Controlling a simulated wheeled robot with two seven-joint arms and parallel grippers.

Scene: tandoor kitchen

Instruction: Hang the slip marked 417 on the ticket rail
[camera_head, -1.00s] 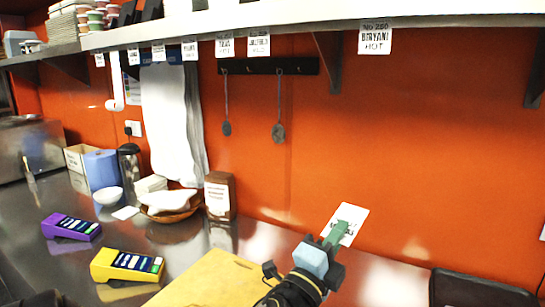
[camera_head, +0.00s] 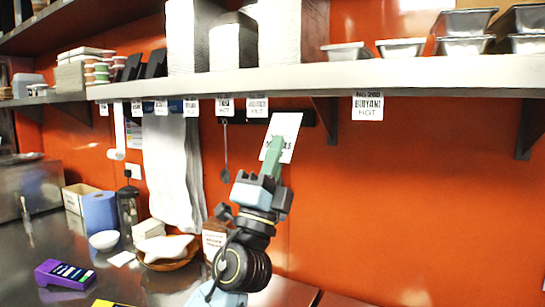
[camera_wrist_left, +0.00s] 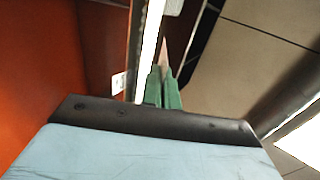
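My left gripper (camera_head: 272,160) is raised in front of the orange wall, its green fingers shut on a white slip (camera_head: 285,128). The slip stands up tilted, and its print is partly covered by the fingers, so I cannot read its number. Its top is a little below the shelf's front edge in the picture. In the left wrist view the green fingers (camera_wrist_left: 163,92) are close together. My right gripper is not in view.
A dark hook board (camera_head: 309,118) is on the wall behind the held slip. Steel tubs (camera_head: 400,48) and white stacks (camera_head: 279,35) stand on the shelf. The rail between the bracket and the Biryani slip is bare.

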